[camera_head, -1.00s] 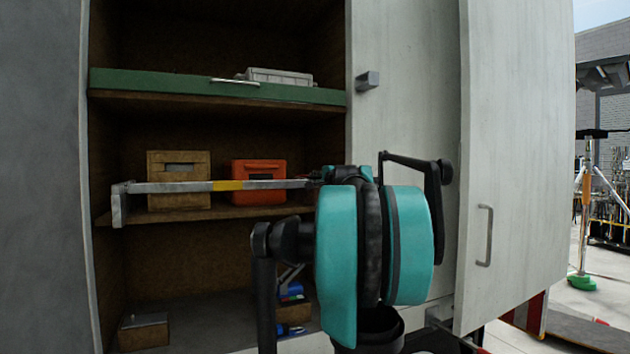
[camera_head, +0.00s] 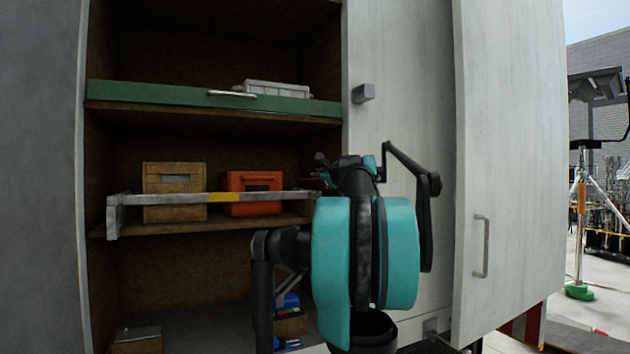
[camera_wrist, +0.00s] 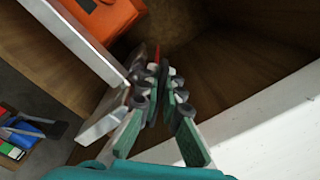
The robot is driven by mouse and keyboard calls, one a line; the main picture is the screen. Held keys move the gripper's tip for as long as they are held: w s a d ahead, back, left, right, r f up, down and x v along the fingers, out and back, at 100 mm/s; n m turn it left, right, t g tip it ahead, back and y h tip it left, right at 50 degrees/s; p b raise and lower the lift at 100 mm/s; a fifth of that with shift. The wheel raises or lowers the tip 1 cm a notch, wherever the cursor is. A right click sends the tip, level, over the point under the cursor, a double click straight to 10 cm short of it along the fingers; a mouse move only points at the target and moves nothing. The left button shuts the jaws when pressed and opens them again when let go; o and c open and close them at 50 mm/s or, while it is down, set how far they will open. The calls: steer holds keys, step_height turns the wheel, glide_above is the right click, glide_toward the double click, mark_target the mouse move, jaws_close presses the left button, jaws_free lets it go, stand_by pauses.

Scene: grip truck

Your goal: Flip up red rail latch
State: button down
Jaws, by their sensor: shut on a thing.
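The red rail latch (camera_wrist: 157,53) shows as a thin red piece between the fingertips of my gripper (camera_wrist: 157,75) in the wrist view. The fingers are closed on it and hide most of it. In the head view, my gripper (camera_head: 322,172) is at the right end of the metal rail (camera_head: 160,199), which has a yellow band and spans the middle shelf. A small dark red part shows there, and my arm covers much of that end. The rail (camera_wrist: 80,40) runs along the left of the wrist view, beside the fingers.
A tan box (camera_head: 175,190) and an orange case (camera_head: 252,192) sit behind the rail. An open white door (camera_head: 510,170) stands right of my arm. Space in front of the shelves is clear at left.

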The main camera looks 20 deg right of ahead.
steer(key=m, duration=0.1)
steer(key=d+r+m, duration=0.1)
steer(key=m, duration=0.1)
steer(key=shift+d, duration=0.3)
steer(key=m, duration=0.1)
steer(key=d+m, duration=0.1)
steer(key=shift+d+r+m, duration=0.15)
steer(key=shift+d+m, duration=0.1)
steer(key=shift+m, duration=0.05)
steer(key=shift+w+d+m, duration=0.1)
steer(key=shift+d+m, duration=0.6)
steer(key=shift+m, duration=0.45)
steer(key=shift+d+m, duration=0.65)
steer(key=shift+m, duration=0.5)
steer(key=c, duration=1.7)
jaws_free()
steer(key=s, duration=1.2)
steer(key=shift+d, duration=0.25)
